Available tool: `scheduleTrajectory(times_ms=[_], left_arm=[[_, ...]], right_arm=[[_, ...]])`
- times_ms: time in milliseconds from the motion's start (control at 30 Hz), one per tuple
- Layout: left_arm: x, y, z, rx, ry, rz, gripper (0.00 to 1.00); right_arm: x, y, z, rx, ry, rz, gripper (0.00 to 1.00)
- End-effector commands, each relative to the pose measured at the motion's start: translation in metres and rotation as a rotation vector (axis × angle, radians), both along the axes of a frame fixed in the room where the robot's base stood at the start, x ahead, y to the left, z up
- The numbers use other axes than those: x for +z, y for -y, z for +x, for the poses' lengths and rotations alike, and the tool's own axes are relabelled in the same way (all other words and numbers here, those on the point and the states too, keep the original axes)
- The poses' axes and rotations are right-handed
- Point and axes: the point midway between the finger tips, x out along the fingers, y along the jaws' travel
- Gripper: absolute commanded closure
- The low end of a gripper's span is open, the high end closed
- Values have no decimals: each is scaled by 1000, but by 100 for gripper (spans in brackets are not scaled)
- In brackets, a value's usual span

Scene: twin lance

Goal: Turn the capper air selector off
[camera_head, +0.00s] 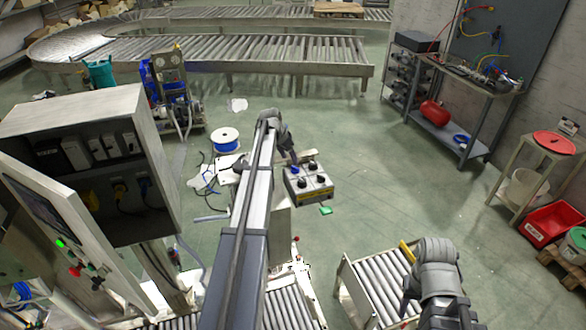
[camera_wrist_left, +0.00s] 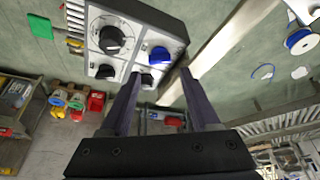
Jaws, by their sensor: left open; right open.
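A grey box with several round selector knobs (camera_head: 309,184) stands beyond the end of my left arm. In the left wrist view, the box's pale panel (camera_wrist_left: 96,27) carries black knobs, one of them a large knob (camera_wrist_left: 112,39), and one blue knob (camera_wrist_left: 160,55). The labels are too small to read, so I cannot tell which knob is the capper air selector. My left gripper (camera_wrist_left: 159,73) is open at the panel's edge, with its fingertips to either side of the blue knob's end of the panel; contact is unclear. My right gripper (camera_head: 408,299) is open, low at the right, partly hidden by its arm.
A small roller conveyor (camera_head: 374,286) lies beside my right arm. An open electrical cabinet (camera_head: 93,120) stands at the left. A green piece (camera_head: 326,211) sits by the box. The floor (camera_head: 365,180) to the right of the box is clear.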

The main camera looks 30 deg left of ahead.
Motion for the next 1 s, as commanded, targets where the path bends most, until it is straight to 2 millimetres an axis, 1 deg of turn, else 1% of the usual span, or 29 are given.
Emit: scheduleTrajectory(times_ms=[33,300,400,500,833,867,1000], left_arm=[[-9,0,3,0,0,0,38],[-43,3,16,0,0,0,38],[-54,3,20,0,0,0,38],[-61,4,24,0,0,0,38],[-61,5,25,0,0,0,38],[-61,5,25,0,0,0,40],[-62,5,25,0,0,0,55]], right_arm=[[-9,0,0,3,0,0,50],[-43,0,0,16,0,-1,50],[-54,0,1,17,1,-1,50],[-61,0,1,16,1,-1,50],[-61,0,1,15,2,-1,50],[-61,0,1,15,2,-1,50],[-61,0,1,15,1,-1,50]])
